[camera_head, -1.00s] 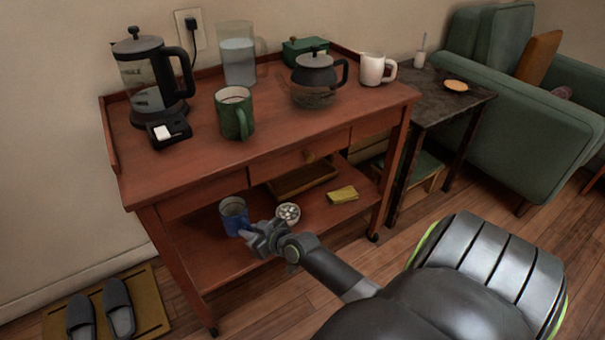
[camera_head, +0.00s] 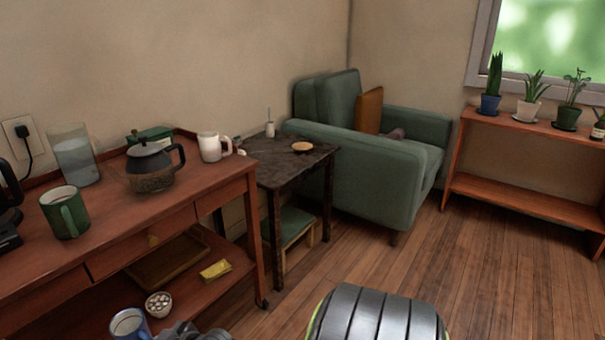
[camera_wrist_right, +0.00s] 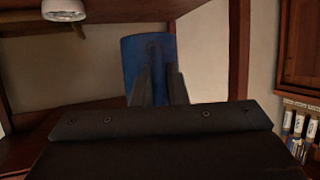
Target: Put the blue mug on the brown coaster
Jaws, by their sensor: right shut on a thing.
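The blue mug (camera_head: 128,326) is at the bottom left of the head view, in front of the lower shelf of the red-brown cart, its base cut off by the frame edge. My right gripper (camera_head: 185,334) is beside it on the right, partly cut off. In the right wrist view the gripper's fingers (camera_wrist_right: 158,86) are shut on the blue mug (camera_wrist_right: 140,58). I cannot tell how high the mug is above the shelf. The brown coaster (camera_head: 302,147), a light-brown disc, lies bare on the dark side table (camera_head: 268,172). My left gripper is not in view.
The cart (camera_head: 205,200) carries a green mug (camera_head: 64,214), a coffee pot (camera_head: 150,168) and a white mug (camera_head: 211,147). A small bowl (camera_head: 158,305) and a yellow cloth (camera_head: 215,270) are on its lower shelf. A small white container (camera_head: 270,129) stands behind the coaster. A green armchair (camera_head: 365,180) is beyond.

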